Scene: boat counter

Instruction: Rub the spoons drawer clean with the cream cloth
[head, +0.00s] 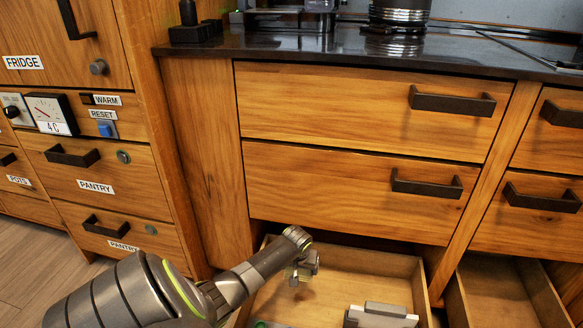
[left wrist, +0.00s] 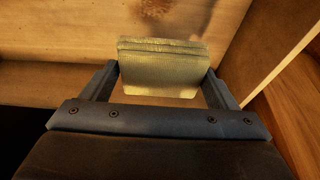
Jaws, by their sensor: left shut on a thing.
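My left gripper (head: 302,270) reaches down into an open wooden drawer (head: 362,275) low in the counter. It is shut on the cream cloth, a folded pad that shows clearly between its fingers in the left wrist view (left wrist: 160,72). In the head view the cloth is mostly hidden by the gripper. In the left wrist view a darker smudge shows on the wood beyond the cloth. Whether the cloth touches the drawer floor is hard to tell. No label shows on the open drawer, and its front is out of frame.
A grey-white blocky thing (head: 382,316) shows at the bottom edge, over the open drawer. Another open drawer (head: 500,295) stands to the right. Closed drawers with dark handles (head: 427,184) hang above. The pantry drawers (head: 95,185) at left are shut.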

